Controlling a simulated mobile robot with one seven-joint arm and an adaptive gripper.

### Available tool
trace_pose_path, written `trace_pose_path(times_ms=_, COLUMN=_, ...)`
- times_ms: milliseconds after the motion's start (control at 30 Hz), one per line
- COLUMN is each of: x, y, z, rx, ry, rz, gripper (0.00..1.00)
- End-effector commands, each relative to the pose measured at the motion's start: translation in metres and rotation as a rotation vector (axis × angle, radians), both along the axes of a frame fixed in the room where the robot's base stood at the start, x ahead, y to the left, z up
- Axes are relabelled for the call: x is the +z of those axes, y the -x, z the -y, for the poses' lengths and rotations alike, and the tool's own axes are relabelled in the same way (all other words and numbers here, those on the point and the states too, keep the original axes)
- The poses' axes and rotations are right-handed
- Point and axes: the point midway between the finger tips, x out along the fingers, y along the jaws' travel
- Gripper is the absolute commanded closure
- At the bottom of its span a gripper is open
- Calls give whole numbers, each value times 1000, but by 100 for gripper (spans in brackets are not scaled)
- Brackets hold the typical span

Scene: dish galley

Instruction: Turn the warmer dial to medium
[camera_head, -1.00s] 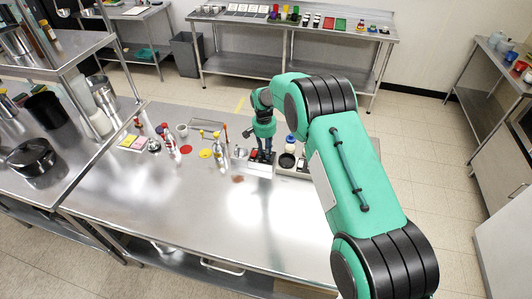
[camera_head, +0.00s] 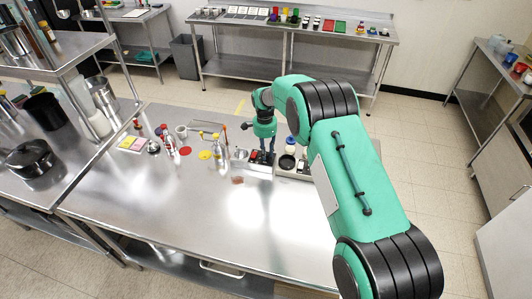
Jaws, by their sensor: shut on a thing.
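The warmer (camera_head: 262,174) is a small silver box with red and black parts on top, on the steel counter near the middle of the view. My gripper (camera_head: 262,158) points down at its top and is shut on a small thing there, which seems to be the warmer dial. The dial is hidden by the fingers and too small to make out. Its setting and any markings cannot be read.
A dark round pan (camera_head: 287,162) and a white bottle (camera_head: 291,145) stand close to the right of the gripper. The front of the steel counter (camera_head: 180,215) is clear.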

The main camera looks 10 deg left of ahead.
Motion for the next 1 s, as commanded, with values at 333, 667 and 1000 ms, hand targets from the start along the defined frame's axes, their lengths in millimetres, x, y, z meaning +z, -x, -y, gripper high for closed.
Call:
trace_pose_path(times_ms=333, x=2, y=-2, z=0, rx=-2, ry=-1, rz=4, gripper=100)
trace_pose_path(times_ms=667, x=1, y=-1, z=0, rx=-1, ry=0, rz=1, gripper=58)
trace_pose_path(times_ms=1000, x=14, y=-1, z=-1, rx=-1, ry=-2, rz=3, gripper=58)
